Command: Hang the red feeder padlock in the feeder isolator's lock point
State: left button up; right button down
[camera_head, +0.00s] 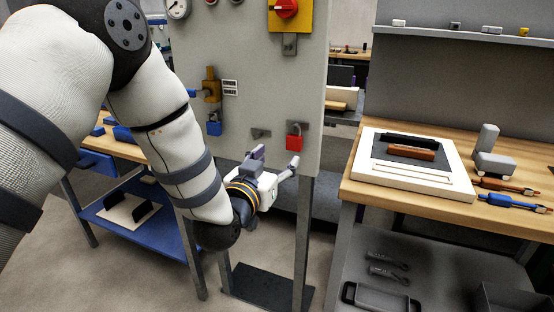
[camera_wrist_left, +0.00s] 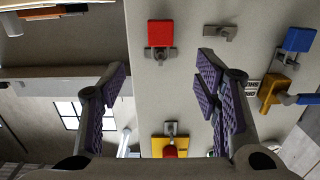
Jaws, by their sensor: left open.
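The red padlock (camera_head: 294,142) hangs from a grey bracket low on the grey panel in the head view. In the left wrist view, which is upside down, the red padlock (camera_wrist_left: 160,33) shows beyond and between the fingers. The isolator (camera_head: 288,14), a yellow plate with a red knob, is higher on the panel, with a grey lock point (camera_head: 289,44) below it. The lock point (camera_wrist_left: 171,128) looks empty. My left gripper (camera_head: 274,162) is open and empty, just below the red padlock in the head view; the exact gap is unclear. My right gripper is out of view.
A blue padlock (camera_head: 214,128) hangs under a brass-coloured fitting (camera_head: 211,85), left of an empty bracket (camera_head: 261,133). A wooden bench (camera_head: 355,190) with a tray (camera_head: 380,170) stands right of the panel. A blue shelf unit (camera_head: 165,230) stands at left.

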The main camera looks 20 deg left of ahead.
aim_at(293, 141)
pick_arm(q)
jog(key=w, duration=0.3)
jog(key=w+b, duration=0.1)
jog(key=w, duration=0.3)
jog(key=w+f, duration=0.1)
jog(key=w, duration=0.2)
jog(key=shift+w+d+b, duration=0.1)
jog(key=shift+w+b, duration=0.2)
jog(key=shift+b, duration=0.1)
jog(key=shift+w, duration=0.35)
jog(key=shift+r, duration=0.1)
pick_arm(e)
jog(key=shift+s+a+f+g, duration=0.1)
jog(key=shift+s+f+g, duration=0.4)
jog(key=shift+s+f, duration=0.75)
pick_arm(q)
grip_shut()
jog(key=shift+r+p, duration=0.3)
jog(key=shift+r, duration=0.45)
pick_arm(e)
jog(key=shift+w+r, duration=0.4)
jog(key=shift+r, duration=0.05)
pick_arm(q)
jog(key=shift+s, duration=0.15)
